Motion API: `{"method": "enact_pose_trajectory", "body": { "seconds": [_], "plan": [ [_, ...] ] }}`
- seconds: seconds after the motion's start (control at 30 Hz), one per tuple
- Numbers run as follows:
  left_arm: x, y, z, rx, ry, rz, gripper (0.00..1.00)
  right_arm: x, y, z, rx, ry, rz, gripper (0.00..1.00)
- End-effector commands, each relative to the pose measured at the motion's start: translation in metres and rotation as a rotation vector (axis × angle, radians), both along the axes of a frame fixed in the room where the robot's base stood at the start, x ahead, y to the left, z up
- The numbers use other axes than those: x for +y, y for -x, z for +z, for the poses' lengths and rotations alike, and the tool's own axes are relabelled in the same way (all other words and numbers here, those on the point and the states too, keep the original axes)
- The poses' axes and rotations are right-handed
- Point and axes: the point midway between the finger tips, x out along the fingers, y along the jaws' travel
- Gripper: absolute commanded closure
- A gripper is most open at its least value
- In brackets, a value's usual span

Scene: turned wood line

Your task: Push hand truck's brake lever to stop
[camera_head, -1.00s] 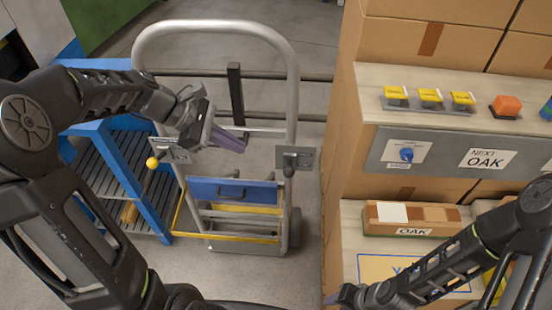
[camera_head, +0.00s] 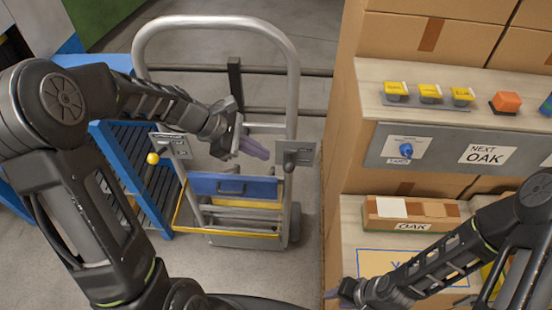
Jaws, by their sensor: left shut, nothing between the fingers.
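The hand truck (camera_head: 215,22) stands upright with its grey tube frame in the middle left of the head view. Its left plate carries a lever with a yellow knob (camera_head: 152,158). Its right plate (camera_head: 307,153) carries a dark-handled lever (camera_head: 289,161). The labels on the plates are too small to read. My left gripper (camera_head: 262,152) is shut and empty between the two plates. Its fingertips point right, just left of the dark-handled lever, and seem apart from it. My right gripper (camera_head: 343,291) is low by the lower shelf, far from the levers; its jaws are unclear.
A blue rack (camera_head: 110,155) stands left of the hand truck. To the right are stacked cartons (camera_head: 435,45), a panel with a blue knob (camera_head: 405,150), yellow switches (camera_head: 430,92) and an orange button (camera_head: 506,102). A box labelled OAK (camera_head: 410,227) sits on the lower shelf.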

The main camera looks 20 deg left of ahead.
Motion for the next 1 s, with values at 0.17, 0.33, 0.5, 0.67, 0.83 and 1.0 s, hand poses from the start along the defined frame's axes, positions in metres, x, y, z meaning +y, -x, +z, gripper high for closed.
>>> {"method": "enact_pose_trajectory", "body": {
  "seconds": [0.17,0.33,0.5,0.67,0.83,1.0],
  "plan": [
    [-0.022,-0.009,-0.023,0.003,0.001,-0.002,1.00,0.000,0.000,0.003,0.001,0.001,-0.001,0.64],
    [-0.034,-0.015,-0.037,0.002,0.000,-0.001,1.00,0.000,0.001,0.004,0.002,0.002,-0.001,0.64],
    [-0.038,-0.017,-0.041,-0.001,0.000,-0.001,1.00,0.000,0.001,0.004,0.003,0.002,0.000,0.64],
    [-0.038,-0.017,-0.041,-0.001,0.000,0.000,1.00,0.000,0.001,0.004,0.003,0.002,0.000,0.64],
    [-0.037,-0.018,-0.042,-0.003,-0.001,0.000,1.00,0.000,0.001,0.003,0.002,0.002,-0.001,0.64],
    [-0.038,-0.022,-0.045,-0.021,-0.005,0.000,1.00,0.000,0.000,-0.003,0.000,0.000,0.000,0.64]
  ]
}}
